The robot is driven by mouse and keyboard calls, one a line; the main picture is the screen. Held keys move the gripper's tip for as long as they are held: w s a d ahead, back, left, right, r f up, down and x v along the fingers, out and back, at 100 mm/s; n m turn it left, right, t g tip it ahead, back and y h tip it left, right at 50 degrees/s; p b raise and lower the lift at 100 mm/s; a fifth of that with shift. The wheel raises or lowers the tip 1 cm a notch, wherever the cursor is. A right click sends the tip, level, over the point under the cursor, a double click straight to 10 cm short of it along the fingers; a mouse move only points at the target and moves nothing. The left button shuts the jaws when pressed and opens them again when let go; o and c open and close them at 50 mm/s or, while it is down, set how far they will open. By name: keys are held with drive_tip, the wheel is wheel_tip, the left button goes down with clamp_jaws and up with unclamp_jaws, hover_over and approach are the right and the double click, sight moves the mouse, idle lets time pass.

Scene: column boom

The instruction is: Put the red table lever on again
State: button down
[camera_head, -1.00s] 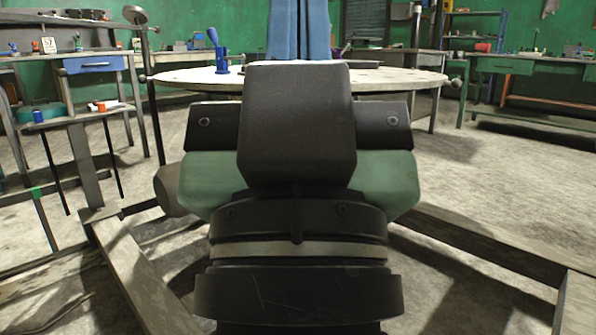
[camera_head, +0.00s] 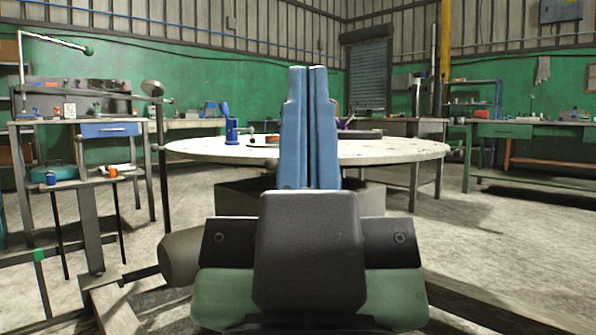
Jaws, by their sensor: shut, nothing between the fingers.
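My gripper (camera_head: 308,70) stands upright in the middle of the head view, its two long blue fingers shut with only a thin dark line between them. It is in front of a round pale table (camera_head: 205,148) and hides part of the table's middle. A blue device with a tilted blue handle (camera_head: 230,128) stands on the table, left of my gripper. I cannot make out a red lever in this view.
A small stand at the left holds a blue and an orange object (camera_head: 113,171). A workbench with a blue drawer (camera_head: 110,130) is behind it. A green workbench (camera_head: 505,130) is at the right. Open concrete floor (camera_head: 510,220) lies to the right. A dark flat object (camera_head: 360,134) is on the table.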

wheel_tip(320, 180, up, 70)
drive_tip(key=p, duration=6.8)
drive_tip(key=shift+f, duration=0.25)
drive_tip(key=shift+a, duration=0.1)
